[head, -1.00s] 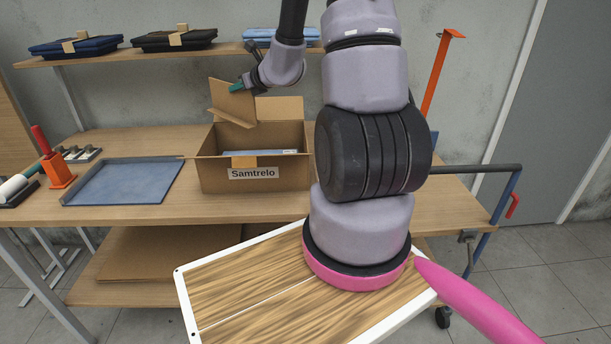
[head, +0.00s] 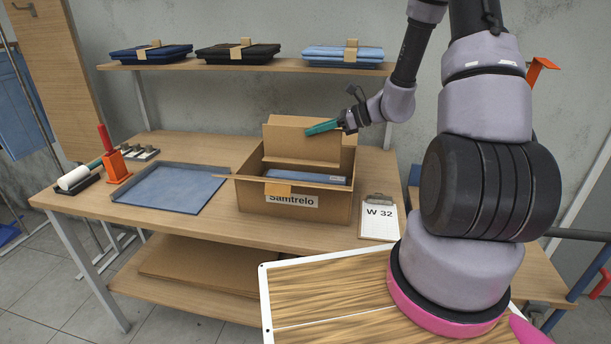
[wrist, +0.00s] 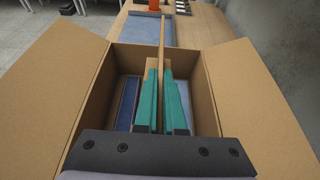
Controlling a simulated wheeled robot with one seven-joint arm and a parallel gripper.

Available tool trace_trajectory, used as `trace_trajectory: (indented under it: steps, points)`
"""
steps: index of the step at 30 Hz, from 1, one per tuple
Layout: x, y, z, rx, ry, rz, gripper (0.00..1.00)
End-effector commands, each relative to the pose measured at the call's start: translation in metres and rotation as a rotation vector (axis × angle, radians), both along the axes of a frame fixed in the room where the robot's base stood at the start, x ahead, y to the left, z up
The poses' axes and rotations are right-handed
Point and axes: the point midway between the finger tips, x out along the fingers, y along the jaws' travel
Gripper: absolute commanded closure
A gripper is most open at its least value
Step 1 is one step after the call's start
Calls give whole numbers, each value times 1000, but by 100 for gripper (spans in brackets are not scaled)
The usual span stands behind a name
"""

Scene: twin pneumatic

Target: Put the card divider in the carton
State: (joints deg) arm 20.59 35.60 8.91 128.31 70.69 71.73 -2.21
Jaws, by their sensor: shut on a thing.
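The card divider (head: 300,142) is a plain brown upright panel above the opening of the carton (head: 335,212), which is labelled Samtrelo. My gripper (head: 313,129), with teal fingers, is shut on the divider near its upper right edge. In the wrist view the divider (wrist: 162,40) shows edge-on between the teal fingers (wrist: 161,75), along the middle of the carton (wrist: 215,60). Blue folded items lie in the carton on both sides of it, left (wrist: 127,102) and right (wrist: 184,98). The divider's lower edge is hard to place against the carton's depth.
A blue tray (head: 178,188) lies left of the carton and a clipboard (head: 379,217) marked W 32 lies to its right. An orange holder (head: 115,168) stands further left. A shelf (head: 225,67) with folded clothes runs behind. The carton's side flaps stand spread outward.

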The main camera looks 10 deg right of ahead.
Motion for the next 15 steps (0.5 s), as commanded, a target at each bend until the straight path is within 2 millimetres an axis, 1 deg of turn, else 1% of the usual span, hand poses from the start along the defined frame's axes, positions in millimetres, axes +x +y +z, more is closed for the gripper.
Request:
trace_trajectory:
  steps: [1, 3, 6, 11, 15]
  points:
    - [-1, 0, -12, 3, 7, -1, 100]
    - [-1, 0, -24, 2, 6, 0, 100]
    - [0, 0, -37, 3, 4, -2, 100]
    - [0, 0, -52, 2, 4, -3, 100]
    - [0, 0, -74, 1, 3, -2, 100]
